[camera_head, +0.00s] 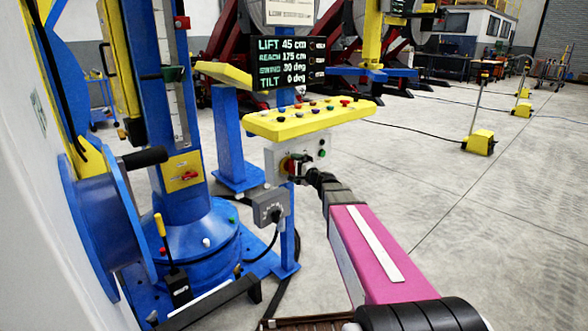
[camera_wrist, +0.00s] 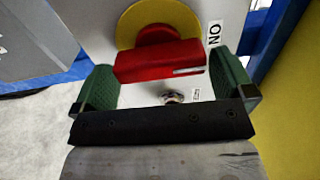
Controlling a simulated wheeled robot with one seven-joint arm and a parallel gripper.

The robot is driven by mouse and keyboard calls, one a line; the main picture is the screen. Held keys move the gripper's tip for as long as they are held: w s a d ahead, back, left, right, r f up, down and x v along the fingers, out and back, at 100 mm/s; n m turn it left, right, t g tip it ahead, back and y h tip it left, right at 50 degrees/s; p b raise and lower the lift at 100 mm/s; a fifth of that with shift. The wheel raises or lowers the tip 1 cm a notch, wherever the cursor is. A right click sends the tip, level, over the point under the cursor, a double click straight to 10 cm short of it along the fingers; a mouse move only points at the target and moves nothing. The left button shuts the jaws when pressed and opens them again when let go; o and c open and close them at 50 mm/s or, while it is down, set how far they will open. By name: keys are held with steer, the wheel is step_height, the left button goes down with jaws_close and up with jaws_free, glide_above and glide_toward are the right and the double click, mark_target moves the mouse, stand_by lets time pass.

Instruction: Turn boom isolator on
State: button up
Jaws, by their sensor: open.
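A red rotary handle (camera_wrist: 160,61) sits on a round yellow disc (camera_wrist: 128,28) on a light panel in the wrist view. A white mark shows near the handle's right end. An "ON" label (camera_wrist: 214,34), turned sideways, is to the right of the disc. My gripper (camera_wrist: 168,80) is open, with one green finger on each side of the handle; whether either finger touches it is unclear. In the head view my gripper (camera_head: 304,170) is at the front of a grey box (camera_head: 318,146) under the yellow control panel, covering part of its red and yellow switch (camera_head: 286,165).
The yellow console (camera_head: 310,120) has several coloured buttons. A display (camera_head: 285,63) above it reads lift 45 cm, reach 175 cm, swing 30 deg, tilt 0 deg. Another red handle on a yellow plate (camera_head: 183,170) is on the blue column. Open floor (camera_head: 480,210) lies right.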

steer(key=v, duration=0.9)
steer(key=shift+s+d, duration=0.15)
steer(key=shift+s, duration=0.15)
steer(key=s+a+f+n+g+h, duration=0.1)
steer(key=s+a+f+n+g, duration=0.25)
steer(key=s+f+g, duration=0.2)
steer(key=s+a+f+n+g+h, duration=0.1)
steer(key=s+a+f+n+g, duration=0.1)
steer(key=s+f+n+g, duration=0.35)
steer(key=s+d+f+n+g+h, duration=0.1)
steer(key=s+d+f+h, duration=0.2)
steer(key=s, duration=0.3)
steer(key=s+d+f+n+g+h, duration=0.1)
steer(key=s+d+f+g+h, duration=0.1)
steer(key=s+d+f+h, duration=0.2)
step_height(320, 180, down, 3)
steer(key=shift+s+d+r+g+h, duration=0.25)
steer(key=shift+s+h, duration=0.55)
steer(key=shift+s, duration=0.4)
